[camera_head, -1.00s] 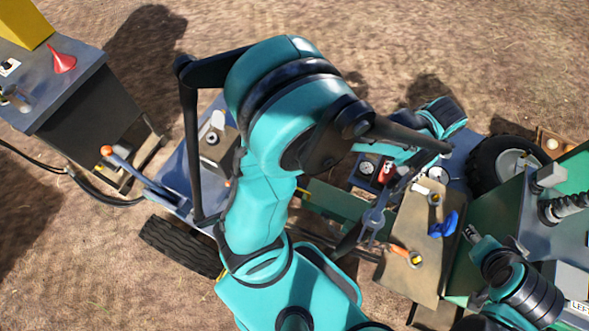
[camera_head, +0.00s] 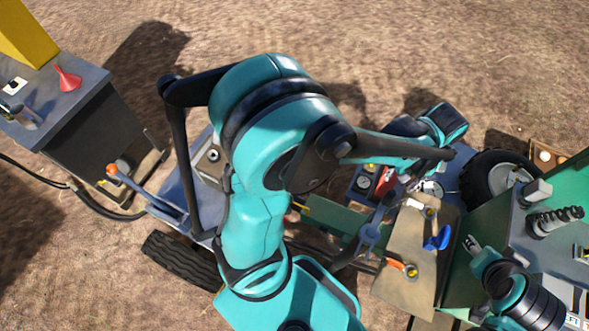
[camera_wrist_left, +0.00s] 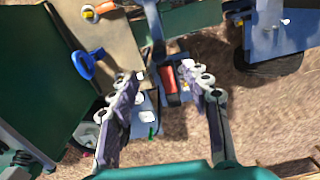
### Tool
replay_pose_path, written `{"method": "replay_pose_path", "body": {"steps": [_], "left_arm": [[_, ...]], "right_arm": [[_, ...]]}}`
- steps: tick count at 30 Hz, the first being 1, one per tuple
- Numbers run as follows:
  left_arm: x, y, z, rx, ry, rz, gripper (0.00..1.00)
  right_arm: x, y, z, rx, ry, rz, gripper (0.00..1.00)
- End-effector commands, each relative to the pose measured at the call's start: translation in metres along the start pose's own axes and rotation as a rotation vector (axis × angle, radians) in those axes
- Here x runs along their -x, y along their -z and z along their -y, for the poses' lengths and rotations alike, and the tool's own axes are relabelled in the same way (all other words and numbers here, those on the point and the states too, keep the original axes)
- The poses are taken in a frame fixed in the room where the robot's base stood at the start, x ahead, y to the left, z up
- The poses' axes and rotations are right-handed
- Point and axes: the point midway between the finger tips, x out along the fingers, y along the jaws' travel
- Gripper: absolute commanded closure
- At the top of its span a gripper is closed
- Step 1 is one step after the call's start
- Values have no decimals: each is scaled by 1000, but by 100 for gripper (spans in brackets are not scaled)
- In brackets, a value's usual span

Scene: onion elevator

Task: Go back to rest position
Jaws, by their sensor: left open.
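My left arm rises from the bottom centre of the head view and bends over to the upper right, where its teal wrist (camera_head: 440,125) shows. The left fingers are mostly hidden behind arm links there. In the left wrist view the left gripper (camera_wrist_left: 162,76) has its fingers spread wide with nothing held. A red item (camera_wrist_left: 169,79) shows beyond the fingertips; I cannot tell its distance.
A brown board (camera_head: 405,235) carries a blue handle (camera_head: 438,238) and orange-handled fittings. A gauge box with a red item (camera_head: 385,181) lies by the left wrist. A large wheel (camera_head: 490,178) stands right. Bare ground lies behind.

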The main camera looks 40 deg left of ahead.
Motion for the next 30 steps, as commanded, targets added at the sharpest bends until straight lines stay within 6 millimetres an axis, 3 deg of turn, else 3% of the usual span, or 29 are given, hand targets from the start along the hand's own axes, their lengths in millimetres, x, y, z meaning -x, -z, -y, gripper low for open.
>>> {"method": "replay_pose_path", "body": {"steps": [11,20,24,30], "left_arm": [[-3,-1,6,-4,-9,-17,52],[-26,-17,69,-78,-87,-239,52],[-45,-31,101,-124,-100,-377,52],[-74,-49,134,-175,-84,-540,52]], "right_arm": [[-8,-5,0,0,0,0,58],[-72,-52,0,0,0,0,58],[-104,-74,0,0,0,0,58],[-136,-98,0,0,0,0,58]]}}
